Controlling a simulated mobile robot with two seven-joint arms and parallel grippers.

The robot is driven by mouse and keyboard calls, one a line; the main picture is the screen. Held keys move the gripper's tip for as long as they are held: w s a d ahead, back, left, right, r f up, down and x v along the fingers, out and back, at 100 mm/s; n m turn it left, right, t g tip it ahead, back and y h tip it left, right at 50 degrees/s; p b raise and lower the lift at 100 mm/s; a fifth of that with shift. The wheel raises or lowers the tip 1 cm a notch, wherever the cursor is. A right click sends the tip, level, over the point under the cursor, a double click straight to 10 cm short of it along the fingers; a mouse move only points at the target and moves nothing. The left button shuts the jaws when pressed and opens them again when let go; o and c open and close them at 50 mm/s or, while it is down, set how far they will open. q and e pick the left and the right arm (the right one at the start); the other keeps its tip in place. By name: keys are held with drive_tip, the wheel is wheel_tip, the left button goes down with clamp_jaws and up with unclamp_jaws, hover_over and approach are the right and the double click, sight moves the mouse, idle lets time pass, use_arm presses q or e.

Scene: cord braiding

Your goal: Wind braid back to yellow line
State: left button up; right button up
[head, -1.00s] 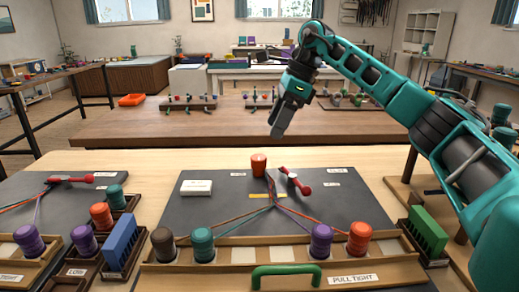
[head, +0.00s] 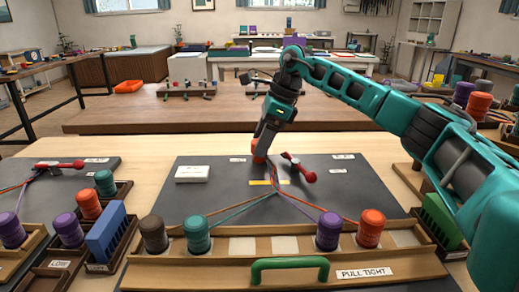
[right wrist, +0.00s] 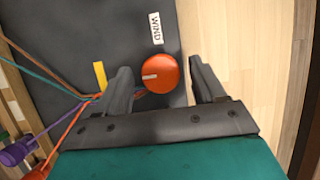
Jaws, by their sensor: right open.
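The orange winding knob (head: 259,149) stands at the back of the grey board (head: 225,205), partly hidden behind my right gripper (head: 263,138). In the right wrist view the knob (right wrist: 161,74) lies between the two spread fingers of my right gripper (right wrist: 158,68), with a gap on each side. The yellow line (head: 258,182) is a short strip on the board, near where the cords meet; it also shows in the right wrist view (right wrist: 100,76). Cords run to brown (head: 152,234), teal (head: 197,234), purple (head: 329,231) and orange (head: 371,228) bobbins. My left gripper is out of view.
A red-handled lever (head: 300,169) is just right of the knob. A white block (head: 192,174) lies on the board's left. A green handle (head: 289,265) is on the front wooden rail. Another board with bobbins stands at left, a green rack (head: 440,219) at right.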

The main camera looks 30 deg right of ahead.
drive_tip(key=shift+x, duration=0.85)
drive_tip(key=shift+c, duration=0.2)
drive_tip(key=c, duration=1)
drive_tip(key=shift+r, duration=0.1)
